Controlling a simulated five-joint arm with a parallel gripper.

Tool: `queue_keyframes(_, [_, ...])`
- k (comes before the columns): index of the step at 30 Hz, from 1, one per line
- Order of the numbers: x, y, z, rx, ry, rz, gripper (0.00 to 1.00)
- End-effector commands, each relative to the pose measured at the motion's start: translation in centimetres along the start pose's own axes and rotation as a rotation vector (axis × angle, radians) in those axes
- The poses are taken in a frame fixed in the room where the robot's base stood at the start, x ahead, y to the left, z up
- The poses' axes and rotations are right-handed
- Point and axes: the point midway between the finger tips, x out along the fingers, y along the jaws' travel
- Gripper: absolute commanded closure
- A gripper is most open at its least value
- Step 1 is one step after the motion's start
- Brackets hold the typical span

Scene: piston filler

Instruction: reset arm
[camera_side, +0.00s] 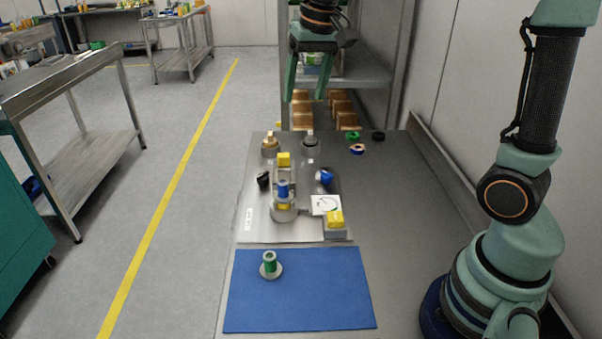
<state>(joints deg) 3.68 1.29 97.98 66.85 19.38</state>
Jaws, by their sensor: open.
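My gripper (307,85) hangs at the top centre of the side view, above the far end of the bench. Its two green fingers point down and are spread apart, with nothing between them. My arm's base and column stand at the right of the bench. Below the gripper, the piston filler's metal plate (258,226) carries several fittings. A blue-topped part (283,189) stands upright on a round base near the middle of the plate. The gripper is well clear of the plate and touches nothing.
A green spool-like part (270,262) stands on a blue mat (330,305) at the front. Several rings, including a green one (352,135), lie behind. Shelving (365,72) stands behind the bench.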

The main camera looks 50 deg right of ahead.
Motion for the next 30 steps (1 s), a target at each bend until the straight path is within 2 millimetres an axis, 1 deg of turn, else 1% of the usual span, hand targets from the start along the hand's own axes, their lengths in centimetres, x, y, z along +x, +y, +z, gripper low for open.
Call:
queue_keyframes(1, [-0.7,0.2,1.4,-0.034,0.025,-0.01,0.3])
queue_keyframes(6, [-1.7,1.0,5.5,-0.15,0.093,-0.034,0.3])
queue_keyframes(12, [-1.3,2.0,10.3,-0.282,0.174,-0.054,0.3])
queue_keyframes(15, [-0.7,2.5,12.1,-0.334,0.206,-0.06,0.3])
queue_keyframes(18, [-0.1,2.8,13.3,-0.37,0.229,-0.063,0.3])
queue_keyframes(21, [0.2,3.0,14.0,-0.39,0.242,-0.065,0.3])
queue_keyframes(30, [0.4,3.1,14.2,-0.398,0.244,-0.065,0.3])
